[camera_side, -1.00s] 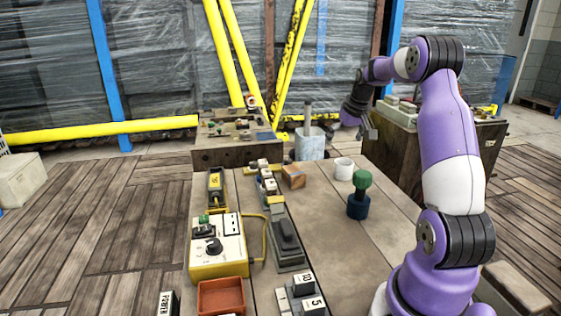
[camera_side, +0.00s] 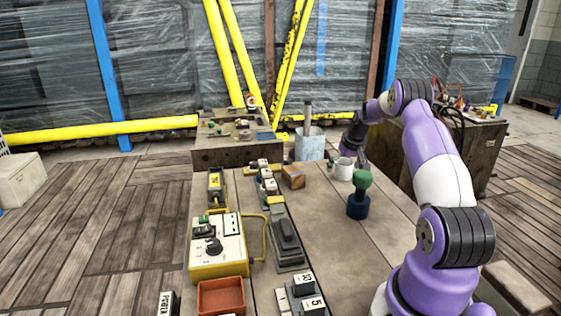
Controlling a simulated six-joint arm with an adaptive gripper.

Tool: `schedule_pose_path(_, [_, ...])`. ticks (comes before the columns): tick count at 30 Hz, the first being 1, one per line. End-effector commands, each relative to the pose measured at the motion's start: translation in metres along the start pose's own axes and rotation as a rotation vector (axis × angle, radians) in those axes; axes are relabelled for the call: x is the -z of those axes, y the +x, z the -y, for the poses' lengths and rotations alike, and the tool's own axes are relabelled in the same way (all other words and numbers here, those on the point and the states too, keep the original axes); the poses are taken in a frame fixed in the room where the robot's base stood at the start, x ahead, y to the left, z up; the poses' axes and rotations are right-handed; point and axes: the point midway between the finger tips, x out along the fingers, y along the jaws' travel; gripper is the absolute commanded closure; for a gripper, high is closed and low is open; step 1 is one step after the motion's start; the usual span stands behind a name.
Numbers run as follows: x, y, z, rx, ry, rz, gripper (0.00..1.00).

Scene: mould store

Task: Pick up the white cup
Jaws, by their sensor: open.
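The white cup (camera_side: 343,169) stands upright on the table, toward its far right side. My gripper (camera_side: 359,160) is low, right beside the cup on its right and partly behind it. Its fingers are dark and small in the picture. The jaws are open, and I cannot tell whether a finger touches the cup or reaches around it. The cup rests on the table top.
A blue and green stamp-like object (camera_side: 358,196) stands just in front of the cup. A small wooden block (camera_side: 293,177) lies to its left. A pale bucket (camera_side: 310,146) stands behind. A yellow control box (camera_side: 217,247) and orange tray (camera_side: 221,298) are at the left.

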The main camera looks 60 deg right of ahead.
Motion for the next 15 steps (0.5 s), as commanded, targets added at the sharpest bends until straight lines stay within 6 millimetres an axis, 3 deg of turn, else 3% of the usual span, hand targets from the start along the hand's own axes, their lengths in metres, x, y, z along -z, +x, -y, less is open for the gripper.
schedule_pose_path(3, [0.0002, -0.0003, 0.0001, 0.0, 0.0, 0.0, 0.0])
schedule_pose_path(4, [0.0002, -0.0004, 0.0001, 0.0, 0.0, 0.0, 0.05])
schedule_pose_path(6, [0.0002, -0.0005, 0.0001, 0.0, 0.0, 0.0, 0.4])
schedule_pose_path(8, [0.0002, -0.0005, 0.0001, 0.0, 0.0, 0.0, 0.62])
schedule_pose_path(9, [0.0001, -0.0005, 0.0001, 0.0, 0.0, 0.0, 0.65])
schedule_pose_path(15, [-0.0006, -0.0001, 0.0003, 0.0, 0.0, 0.002, 0.66])
